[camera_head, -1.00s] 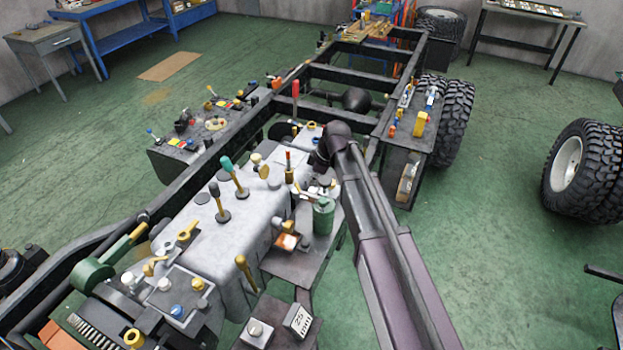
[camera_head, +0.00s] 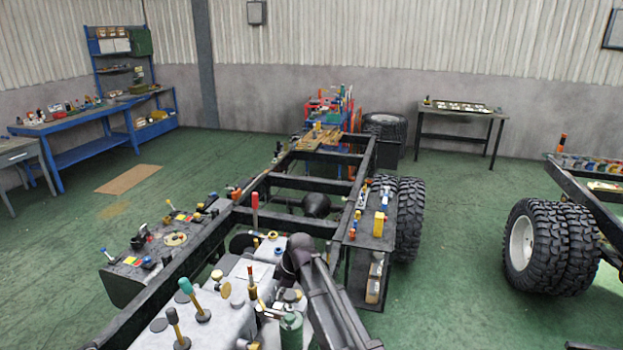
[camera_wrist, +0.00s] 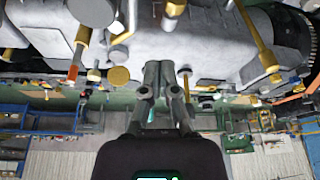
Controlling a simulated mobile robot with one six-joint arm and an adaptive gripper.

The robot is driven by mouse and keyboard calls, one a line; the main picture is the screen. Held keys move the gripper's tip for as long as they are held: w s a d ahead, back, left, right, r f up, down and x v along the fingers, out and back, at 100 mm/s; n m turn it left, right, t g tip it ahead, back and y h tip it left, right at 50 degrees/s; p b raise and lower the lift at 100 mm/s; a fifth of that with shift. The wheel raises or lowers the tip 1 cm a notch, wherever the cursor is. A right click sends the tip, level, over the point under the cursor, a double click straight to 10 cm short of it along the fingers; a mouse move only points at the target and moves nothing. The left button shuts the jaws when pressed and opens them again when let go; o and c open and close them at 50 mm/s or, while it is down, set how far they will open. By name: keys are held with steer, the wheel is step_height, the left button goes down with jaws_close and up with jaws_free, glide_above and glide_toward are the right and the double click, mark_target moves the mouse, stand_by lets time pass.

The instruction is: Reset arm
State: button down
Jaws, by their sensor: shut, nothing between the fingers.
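My gripper (camera_wrist: 163,66) shows in the wrist view, its two fingers close together and shut with nothing between them. It is in front of the grey engine block (camera_wrist: 195,45), which fills the top of that inverted view; I cannot tell the gap. In the head view my dark arm (camera_head: 335,300) rises from the bottom to a joint above the engine (camera_head: 235,290). The gripper cannot be made out there.
The black chassis frame (camera_head: 308,184) runs away from me, with a tool-covered side platform (camera_head: 140,265) on its left and double tyres (camera_head: 409,220) on its right. Another wheel pair (camera_head: 550,245) stands at the right. Green floor (camera_head: 455,230) lies open between them.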

steer(key=s+d+f+m+h, duration=0.1)
steer(key=s+d+m, duration=0.4)
steer(key=d, duration=0.4)
steer(key=s+d+f+m+h+b, duration=0.1)
steer(key=s+d+m, duration=0.4)
steer(key=d, duration=0.5)
steer(key=s+d+f+m+h+b, duration=0.1)
steer(key=s+d+m, duration=0.4)
steer(key=d+m, duration=0.2)
steer(key=d, duration=0.2)
steer(key=shift+d+m+h, duration=0.3)
steer(key=shift+m+h, duration=0.1)
steer(key=shift+f, duration=0.1)
